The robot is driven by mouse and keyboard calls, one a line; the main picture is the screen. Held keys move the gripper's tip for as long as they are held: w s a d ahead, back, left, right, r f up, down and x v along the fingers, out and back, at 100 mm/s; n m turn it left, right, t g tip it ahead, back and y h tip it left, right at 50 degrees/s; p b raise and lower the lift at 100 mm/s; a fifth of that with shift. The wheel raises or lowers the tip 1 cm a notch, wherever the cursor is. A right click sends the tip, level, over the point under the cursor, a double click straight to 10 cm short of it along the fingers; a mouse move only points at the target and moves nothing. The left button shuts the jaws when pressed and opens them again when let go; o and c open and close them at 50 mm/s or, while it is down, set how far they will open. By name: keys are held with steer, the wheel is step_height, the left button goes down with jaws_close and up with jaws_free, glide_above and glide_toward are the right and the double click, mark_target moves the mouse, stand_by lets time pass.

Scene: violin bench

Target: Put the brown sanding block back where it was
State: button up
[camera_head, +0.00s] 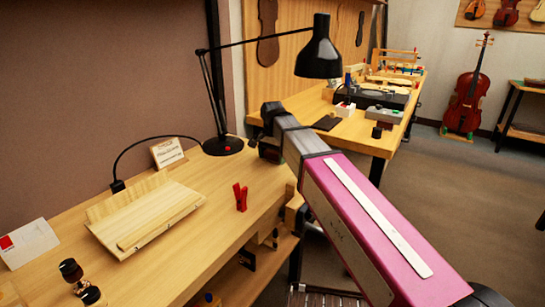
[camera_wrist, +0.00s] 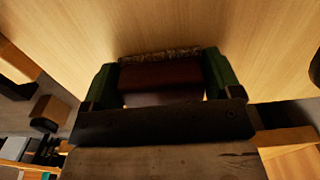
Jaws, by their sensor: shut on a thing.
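The brown sanding block (camera_wrist: 158,75) is between the green fingers of my gripper (camera_wrist: 160,72) in the wrist view. The gripper is shut on it, one finger at each side. The block has a dark reddish-brown face and a rough, speckled strip along its far edge. Pale bench wood (camera_wrist: 150,25) fills the view beyond it; whether the block touches the wood I cannot tell. In the head view my arm reaches toward the right part of the near bench (camera_head: 190,255), close to the lamp base; the block does not show clearly there.
A black lamp (camera_head: 318,55) stands on its round base (camera_head: 223,145) beside my gripper. A red clip (camera_head: 240,196), a pale wooden board (camera_head: 145,220), a small sign (camera_head: 167,152) and a white card (camera_head: 28,243) are on the bench. The bench front between board and clip is clear.

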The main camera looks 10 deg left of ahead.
mark_target(272, 152)
steer(key=shift+f, duration=0.15)
steer(key=o, duration=1)
step_height(272, 152, up, 12)
steer(key=shift+r, duration=0.15)
